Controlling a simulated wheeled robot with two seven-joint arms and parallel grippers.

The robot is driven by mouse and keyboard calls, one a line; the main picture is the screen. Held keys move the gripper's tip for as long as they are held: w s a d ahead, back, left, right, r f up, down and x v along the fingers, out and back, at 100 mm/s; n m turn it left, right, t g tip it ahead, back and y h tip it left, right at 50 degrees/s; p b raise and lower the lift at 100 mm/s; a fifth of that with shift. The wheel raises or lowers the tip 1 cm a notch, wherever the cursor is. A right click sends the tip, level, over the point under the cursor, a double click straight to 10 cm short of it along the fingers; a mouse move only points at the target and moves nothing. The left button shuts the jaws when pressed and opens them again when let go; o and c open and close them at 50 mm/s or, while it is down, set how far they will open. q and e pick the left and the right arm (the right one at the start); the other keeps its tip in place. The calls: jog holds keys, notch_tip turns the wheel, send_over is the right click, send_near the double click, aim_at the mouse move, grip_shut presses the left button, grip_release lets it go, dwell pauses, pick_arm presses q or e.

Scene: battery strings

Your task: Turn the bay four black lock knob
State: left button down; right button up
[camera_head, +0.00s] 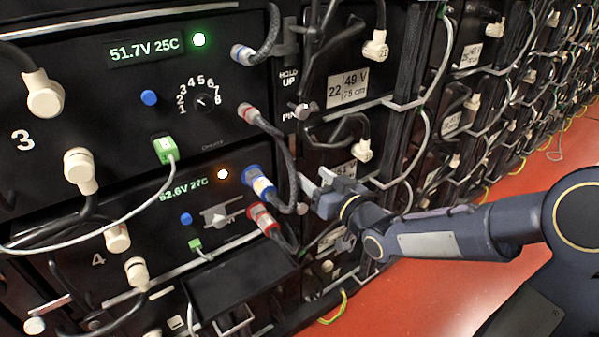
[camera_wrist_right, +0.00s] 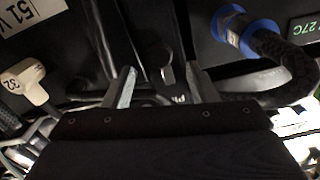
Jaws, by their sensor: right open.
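Bay four's black front panel (camera_head: 140,215) shows at the lower left of the head view, marked 4, with a 52.6V 27C display. My right gripper (camera_head: 316,187) is at the panel's right edge, beside the blue-collared cable plug (camera_head: 259,183). In the wrist view, its two fingers (camera_wrist_right: 160,84) stand apart. A dark knob (camera_wrist_right: 160,66) shows between and beyond them, apparently the black lock knob; I cannot tell whether they touch it. In the head view the knob is not clearly distinguishable near the gripper. My left gripper is not in view.
A red-collared plug (camera_head: 264,220) and thick black cables hang close left of my right gripper. A black tray (camera_head: 240,285) juts out below bay four. Bay three (camera_head: 80,125) is above. The red floor (camera_head: 440,285) is open at right.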

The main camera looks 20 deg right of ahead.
aim_at(301, 167)
jog(key=shift+x, duration=2.4)
jog(key=shift+c, duration=0.2)
